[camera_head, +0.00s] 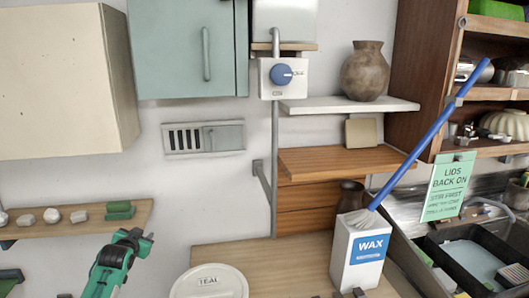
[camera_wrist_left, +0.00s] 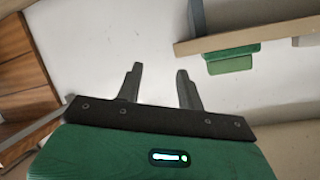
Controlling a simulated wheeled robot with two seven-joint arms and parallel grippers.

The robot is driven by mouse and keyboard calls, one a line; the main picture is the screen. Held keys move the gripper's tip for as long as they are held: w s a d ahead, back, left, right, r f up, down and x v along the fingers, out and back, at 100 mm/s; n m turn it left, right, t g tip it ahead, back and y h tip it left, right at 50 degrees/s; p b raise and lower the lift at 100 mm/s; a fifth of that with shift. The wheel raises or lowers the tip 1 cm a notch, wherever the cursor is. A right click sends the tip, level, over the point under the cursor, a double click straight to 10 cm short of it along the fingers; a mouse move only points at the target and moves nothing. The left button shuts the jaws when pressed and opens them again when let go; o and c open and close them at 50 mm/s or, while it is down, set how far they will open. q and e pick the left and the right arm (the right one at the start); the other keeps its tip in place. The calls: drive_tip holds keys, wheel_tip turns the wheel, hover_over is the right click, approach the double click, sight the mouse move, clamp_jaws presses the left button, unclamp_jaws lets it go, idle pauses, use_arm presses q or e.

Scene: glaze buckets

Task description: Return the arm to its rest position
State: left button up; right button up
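My left gripper (camera_head: 136,236) is raised at the lower left in the head view, in front of the white wall. Its green body slants up to dark fingers. In the left wrist view, the two dark fingers (camera_wrist_left: 159,84) stand apart with nothing between them, so it is open and empty. It touches nothing that I can see. My right arm does not show clearly. Small dark tips at the bottom edge of the head view may belong to it, but I cannot tell.
A round lid marked TEAL (camera_head: 208,284) lies right of my left gripper. A white WAX box (camera_head: 358,254) with a blue-handled brush (camera_head: 430,132) stands farther right. A shelf (camera_head: 75,216) with stones and green blocks (camera_head: 119,210) is at left.

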use_arm(q)
wheel_tip(320, 180, up, 8)
drive_tip(key=w+t, duration=0.1)
drive_tip(key=t, duration=0.4)
drive_tip(key=s+d+f+g+b, duration=0.2)
drive_tip(key=s+f+g, duration=0.15)
drive_tip(key=f, duration=1.25)
drive_tip(key=s+d+f+g+b, duration=0.15)
drive_tip(key=s+f, duration=0.25)
drive_tip(key=f, duration=1.2)
drive_tip(key=s+d+f+n+g+b, duration=0.1)
drive_tip(key=s+f+g, duration=0.1)
drive_tip(key=s+f, duration=0.9)
drive_tip(key=s+d+f+g+b, duration=0.1)
drive_tip(key=s+d+f+g, duration=0.15)
drive_tip(key=s+f, duration=0.85)
drive_tip(key=s+d+f+g+h+b, duration=0.1)
drive_tip(key=s+d+f+g, duration=0.1)
drive_tip(key=s+f, duration=0.9)
drive_tip(key=s+d+f+g+b, duration=0.2)
drive_tip(key=s+f+g, duration=0.1)
drive_tip(key=s+f, duration=0.85)
drive_tip(key=s+d+f+g, duration=0.1)
drive_tip(key=s+f+g, duration=0.1)
drive_tip(key=s, duration=0.9)
drive_tip(key=s+d+f+g+b, duration=0.1)
drive_tip(key=s+f, duration=0.4)
drive_tip(key=s, duration=0.7)
drive_tip(key=shift+d+g, duration=0.35)
drive_tip(key=shift+d, duration=0.25)
